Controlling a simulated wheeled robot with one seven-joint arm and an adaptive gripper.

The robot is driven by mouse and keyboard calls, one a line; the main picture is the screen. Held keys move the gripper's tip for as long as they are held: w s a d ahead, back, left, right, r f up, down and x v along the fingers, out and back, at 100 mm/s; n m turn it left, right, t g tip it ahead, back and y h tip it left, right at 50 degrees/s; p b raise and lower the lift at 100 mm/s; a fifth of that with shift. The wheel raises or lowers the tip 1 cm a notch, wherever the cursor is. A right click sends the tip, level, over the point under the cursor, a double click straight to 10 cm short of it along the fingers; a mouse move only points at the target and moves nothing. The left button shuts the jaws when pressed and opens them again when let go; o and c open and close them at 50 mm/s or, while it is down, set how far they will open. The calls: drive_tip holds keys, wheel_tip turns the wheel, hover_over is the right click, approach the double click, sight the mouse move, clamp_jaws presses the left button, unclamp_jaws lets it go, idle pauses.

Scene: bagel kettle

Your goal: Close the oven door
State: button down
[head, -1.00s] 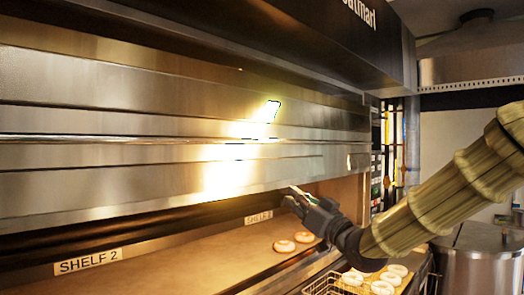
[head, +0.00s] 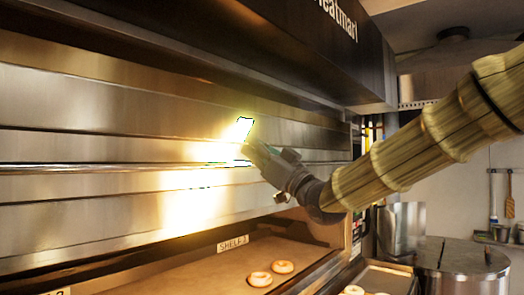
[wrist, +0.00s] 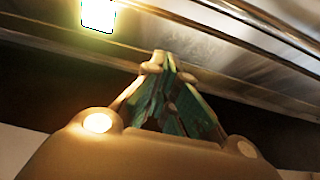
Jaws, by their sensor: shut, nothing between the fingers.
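The oven's stainless steel door (head: 90,188) spans the left of the head view, with long horizontal ridges. Below its lower edge an open gap shows the tan shelf (head: 205,272), labelled SHELF 1. A bright glare sits on the steel. My gripper (head: 252,150) is shut and empty, in front of the steel near the glare, above the gap. In the wrist view the fingertips (wrist: 161,60) meet and point toward a steel edge (wrist: 225,85). I cannot tell whether they touch the steel.
Two bagels (head: 271,273) lie on the shelf. A tray (head: 384,277) with bagels stands at the lower right, beside a large steel pot (head: 462,262). A dark hood (head: 290,40) overhangs the oven. Utensils hang on the right wall.

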drive_tip(key=w+a+f+p, duration=0.1)
drive_tip(key=w+a+p, duration=0.3)
drive_tip(key=a, duration=0.1)
drive_tip(key=shift+w+f+p, duration=0.3)
drive_tip(key=shift+w, duration=0.05)
drive_tip(key=shift+w+f, duration=0.1)
drive_tip(key=shift+w, duration=0.05)
